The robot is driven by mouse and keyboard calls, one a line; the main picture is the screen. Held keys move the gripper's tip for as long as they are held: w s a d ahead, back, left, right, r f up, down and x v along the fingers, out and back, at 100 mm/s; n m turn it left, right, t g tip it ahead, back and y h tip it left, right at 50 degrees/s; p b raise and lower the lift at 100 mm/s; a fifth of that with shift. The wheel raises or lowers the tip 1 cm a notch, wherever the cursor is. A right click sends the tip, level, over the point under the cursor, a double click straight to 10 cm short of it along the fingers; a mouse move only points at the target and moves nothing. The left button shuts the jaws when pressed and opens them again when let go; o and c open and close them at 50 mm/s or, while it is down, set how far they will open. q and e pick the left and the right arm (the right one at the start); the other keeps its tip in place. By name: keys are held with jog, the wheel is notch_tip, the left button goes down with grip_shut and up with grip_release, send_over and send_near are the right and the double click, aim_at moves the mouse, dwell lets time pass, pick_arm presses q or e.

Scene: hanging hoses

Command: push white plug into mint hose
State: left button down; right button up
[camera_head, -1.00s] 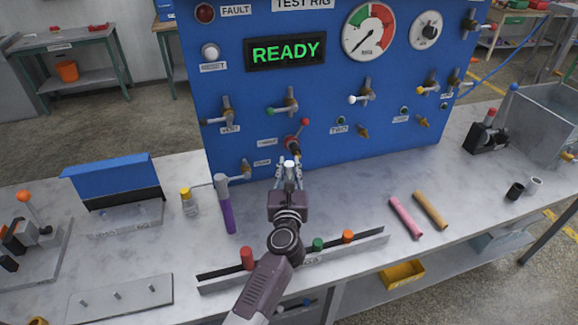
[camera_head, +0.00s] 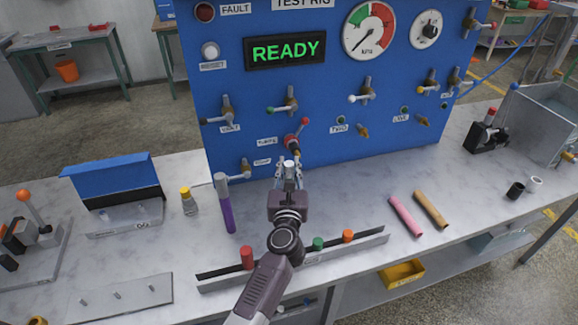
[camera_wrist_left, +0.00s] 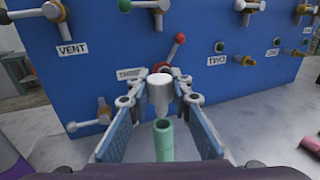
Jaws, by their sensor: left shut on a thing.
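My left gripper (camera_head: 289,175) stands upright over the bench in front of the blue panel, and it also shows in the left wrist view (camera_wrist_left: 162,90). Its fingers are shut on the white plug (camera_wrist_left: 160,95), a short pale cylinder between the fingertips. The mint hose (camera_wrist_left: 164,142) shows just below the plug in the wrist view, its open end up and close to the plug's lower end. I cannot tell whether plug and hose touch. In the head view the gripper hides the hose. My right gripper is not in view.
The blue panel (camera_head: 330,100) with several valves stands right behind the gripper. A rack (camera_head: 215,283) with coloured plugs lies in front. Pink (camera_head: 405,216) and tan (camera_head: 430,210) tubes lie on the right, with clear bench between.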

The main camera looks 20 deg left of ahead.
aim_at(290, 177)
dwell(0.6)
pick_arm(q)
jog(key=shift+f, duration=0.2)
jog(key=shift+f+b, duration=0.35)
jog(key=shift+b, duration=0.2)
jog(key=shift+f+b, duration=1.3)
jog(key=shift+f, duration=0.05)
jog(key=c, duration=1.7)
grip_release()
jog(key=shift+d, duration=0.1)
jog(key=shift+r, duration=0.25)
